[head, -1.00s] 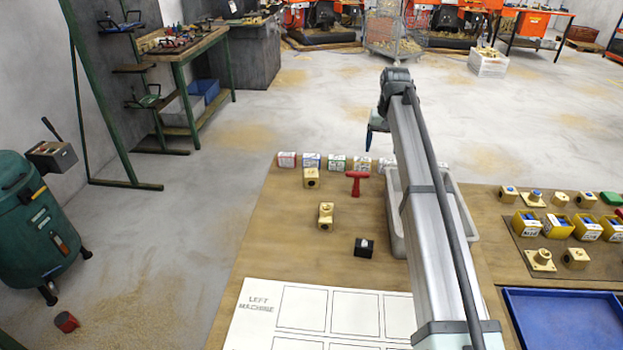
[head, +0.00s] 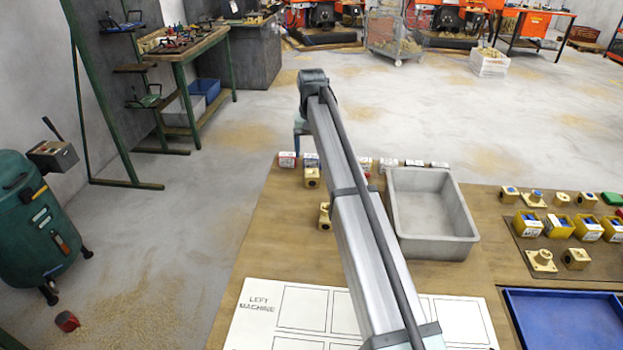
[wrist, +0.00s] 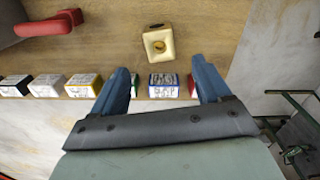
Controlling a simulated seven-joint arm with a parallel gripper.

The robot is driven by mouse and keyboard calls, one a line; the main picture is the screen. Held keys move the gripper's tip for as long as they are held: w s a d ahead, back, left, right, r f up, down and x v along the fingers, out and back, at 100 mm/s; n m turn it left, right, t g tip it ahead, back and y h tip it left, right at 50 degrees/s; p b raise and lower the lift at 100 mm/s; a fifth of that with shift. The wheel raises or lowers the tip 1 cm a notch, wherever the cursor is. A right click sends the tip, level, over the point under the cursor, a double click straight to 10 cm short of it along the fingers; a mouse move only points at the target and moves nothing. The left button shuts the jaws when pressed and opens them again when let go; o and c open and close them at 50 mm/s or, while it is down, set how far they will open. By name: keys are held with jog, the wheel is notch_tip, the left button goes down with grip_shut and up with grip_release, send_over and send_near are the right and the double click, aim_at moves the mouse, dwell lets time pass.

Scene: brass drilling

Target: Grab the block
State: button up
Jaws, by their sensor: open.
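Which block the task means cannot be told. In the wrist view, a brass-coloured block (wrist: 158,43) with a round hole lies just beyond my fingertips, roughly centred between them. In the head view this block (head: 311,177) stands near the back left of the table, and another brass block (head: 325,222) is partly hidden behind my arm. My gripper (wrist: 160,68) is open and empty, its two blue fingers apart, with a blue-and-white box (wrist: 163,86) visible between them. In the head view my gripper (head: 300,138) hangs at the table's back left.
Several small labelled boxes stand in a row along the back edge, including a red-and-white one (head: 287,160). A grey tray (head: 440,243) lies right of my arm. A red T-shaped piece (wrist: 52,24) lies left of the block in the wrist view. A blue tray (head: 565,315) is at lower right.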

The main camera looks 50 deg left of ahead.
aim_at(312, 172)
notch_tip(312, 172, down, 9)
jog(key=shift+s+d+f, duration=0.1)
jog(key=shift+f, duration=0.05)
dwell(0.4)
grip_shut()
dwell(0.6)
